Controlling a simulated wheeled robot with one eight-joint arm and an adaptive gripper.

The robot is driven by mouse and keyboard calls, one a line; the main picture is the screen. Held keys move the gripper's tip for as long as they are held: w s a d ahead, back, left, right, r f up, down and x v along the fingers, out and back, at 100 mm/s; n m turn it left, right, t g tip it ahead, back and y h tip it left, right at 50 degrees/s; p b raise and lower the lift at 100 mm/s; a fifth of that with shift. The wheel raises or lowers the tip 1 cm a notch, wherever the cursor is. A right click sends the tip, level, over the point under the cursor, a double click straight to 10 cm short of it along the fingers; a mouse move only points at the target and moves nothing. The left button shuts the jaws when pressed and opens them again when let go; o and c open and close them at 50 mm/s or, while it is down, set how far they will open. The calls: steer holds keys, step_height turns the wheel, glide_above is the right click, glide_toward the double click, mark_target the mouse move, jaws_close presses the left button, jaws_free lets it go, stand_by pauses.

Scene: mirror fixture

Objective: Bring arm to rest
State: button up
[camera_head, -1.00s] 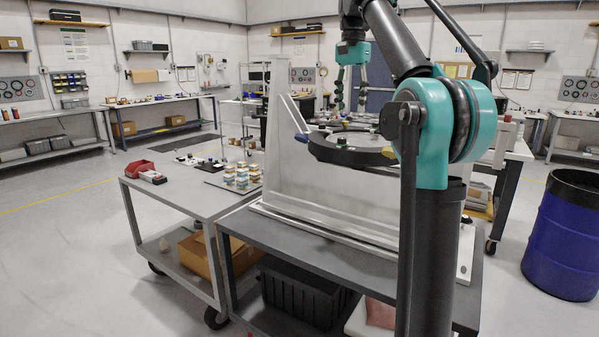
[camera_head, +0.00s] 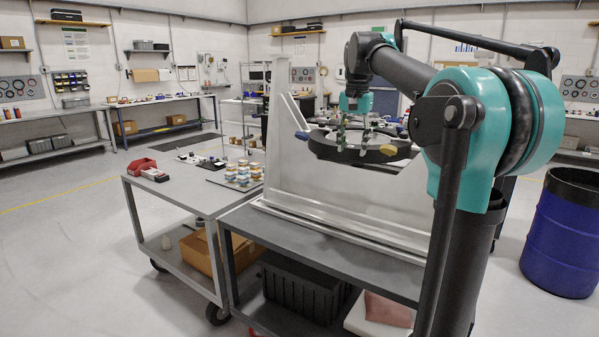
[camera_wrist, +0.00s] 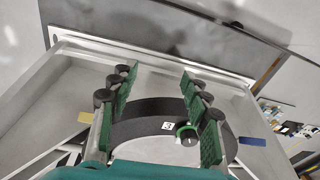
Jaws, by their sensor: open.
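My gripper (camera_head: 354,132) hangs at the end of my arm, in front of the dark ring of the mirror fixture (camera_head: 336,152) in the head view. In the wrist view my gripper (camera_wrist: 158,85) has its two green-padded fingers spread wide with nothing between the tips. The dark ring (camera_wrist: 150,112) lies beyond the fingers, with a green-rimmed round knob (camera_wrist: 187,134) and a small white label (camera_wrist: 167,125) on it. The pale fixture frame (camera_head: 283,172) stands upright on the grey cart. I cannot tell whether the fingers touch the ring.
A second grey cart (camera_head: 185,197) on the left holds a red bin (camera_head: 140,166) and several small stacked parts (camera_head: 243,174). A blue drum (camera_head: 566,235) stands at the right. A black crate (camera_head: 303,292) sits on the lower shelf. The floor at the left is clear.

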steer(key=s+d+f+n+t, duration=0.1)
steer(key=s+f+n, duration=0.1)
steer(key=s+f, duration=0.6)
steer(key=s+d+f+n+t, duration=0.1)
steer(key=s+f, duration=0.8)
steer(key=f, duration=0.9)
steer(key=s+d+f+n+t, duration=0.1)
steer(key=s+f+n, duration=0.2)
steer(key=s+f, duration=0.6)
step_height(320, 180, down, 5)
steer(key=shift+d+r, duration=0.2)
steer(key=shift+d, duration=0.1)
